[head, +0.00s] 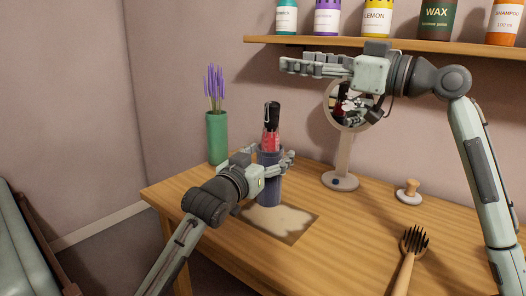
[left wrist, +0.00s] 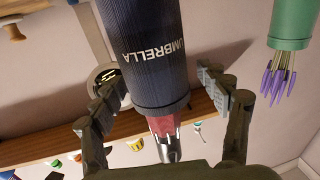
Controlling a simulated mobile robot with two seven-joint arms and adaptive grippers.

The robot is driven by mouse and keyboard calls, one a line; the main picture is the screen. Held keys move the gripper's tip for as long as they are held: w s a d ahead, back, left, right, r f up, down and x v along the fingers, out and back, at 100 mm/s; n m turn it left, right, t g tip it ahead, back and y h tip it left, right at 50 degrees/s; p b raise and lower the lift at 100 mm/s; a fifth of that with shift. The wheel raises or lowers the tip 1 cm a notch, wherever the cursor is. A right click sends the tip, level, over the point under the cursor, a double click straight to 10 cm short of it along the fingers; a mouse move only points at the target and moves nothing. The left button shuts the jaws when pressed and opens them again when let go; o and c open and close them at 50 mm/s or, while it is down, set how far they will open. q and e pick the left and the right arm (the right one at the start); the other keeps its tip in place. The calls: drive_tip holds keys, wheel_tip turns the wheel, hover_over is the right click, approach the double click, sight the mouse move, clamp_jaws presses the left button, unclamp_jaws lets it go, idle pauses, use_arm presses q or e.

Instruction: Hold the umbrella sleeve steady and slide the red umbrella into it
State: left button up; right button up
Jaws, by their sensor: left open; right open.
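The dark blue umbrella sleeve (head: 271,190) stands upright on the table, and its UMBRELLA lettering shows in the left wrist view (left wrist: 140,50). The red umbrella (head: 271,140) is upright in the sleeve's mouth, with its red upper part and black handle above the rim. It also shows in the left wrist view (left wrist: 163,126), upside down. My left gripper (head: 272,157) is open, its fingers on either side of the sleeve near the rim; a gap shows beside the right finger in the wrist view. My right gripper (head: 300,65) is open and empty, higher up, right of the handle.
A pale mat (head: 298,236) lies at the sleeve's foot. A green vase (head: 217,138) with purple flowers stands left, a round mirror (head: 343,160) right. A stamp-like knob (head: 409,192) and a wooden fork-like brush (head: 407,262) lie further right. A shelf (head: 400,43) with bottles hangs above.

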use_arm(q)
drive_tip(key=shift+f, duration=0.45)
drive_tip(key=v, duration=0.9)
drive_tip(key=shift+a+r, duration=0.5)
drive_tip(key=shift+r, duration=0.05)
drive_tip(key=x, duration=0.6)
drive_tip(key=d+f+x, duration=0.1)
drive_tip(key=x, duration=0.2)
drive_tip(key=shift+d, duration=0.4)
drive_tip(key=shift+s+r, duration=0.1)
drive_tip(key=shift+r, duration=0.05)
